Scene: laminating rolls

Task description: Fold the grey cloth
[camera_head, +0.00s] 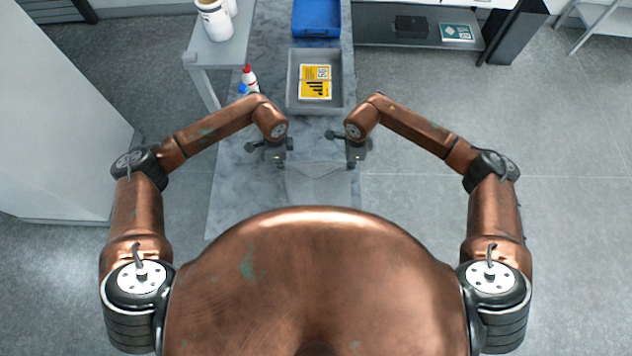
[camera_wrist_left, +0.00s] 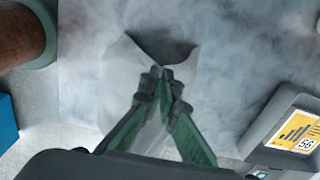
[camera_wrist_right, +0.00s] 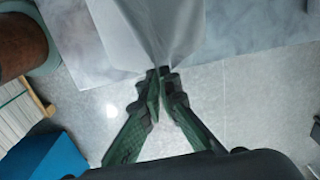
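The grey cloth (camera_head: 318,185) lies at the near end of the marbled table, in front of my body, which hides part of it. My left gripper (camera_wrist_left: 163,74) is shut with its tips at a cloth edge; the cloth (camera_wrist_left: 115,82) rises there, with a dark gap beneath it. My right gripper (camera_wrist_right: 161,71) is shut on another part of the cloth (camera_wrist_right: 150,25), which is drawn to a point at the tips beside the table edge. In the head view, the left gripper (camera_head: 272,150) and right gripper (camera_head: 352,150) are on either side, just beyond the cloth.
A grey tray (camera_head: 292,82) holding a yellow and black item (camera_head: 316,82) stands beyond the grippers. A blue bin (camera_head: 316,18) is farther back. A white bottle with a red cap (camera_head: 250,78) stands at the table's left edge. The marbled table (camera_head: 235,185) is clear at near left.

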